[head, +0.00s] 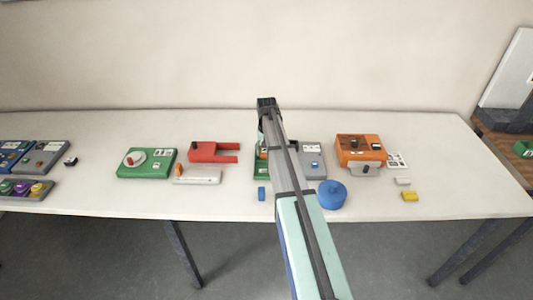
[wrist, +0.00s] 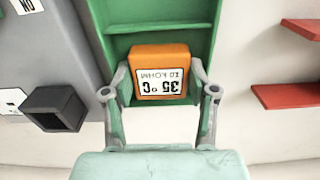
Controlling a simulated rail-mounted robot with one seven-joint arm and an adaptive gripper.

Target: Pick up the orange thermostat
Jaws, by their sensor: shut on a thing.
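The orange thermostat (wrist: 159,66) is a small block with a white label reading 35 °C and 10 kOhm, upside down in the wrist view. My gripper (wrist: 160,88) has one finger on each side of it and is shut on it. The thermostat shows against a green open-topped holder (wrist: 155,14); I cannot tell whether it still touches the holder. In the head view a bit of orange, likely the thermostat (head: 263,153), shows left of my arm over the green holder (head: 260,170). My arm hides most of the gripper there.
A grey device (wrist: 50,55) with a dark square socket stands close left in the wrist view; a red forked piece (wrist: 285,95) is at right. The front edge is partly clear.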

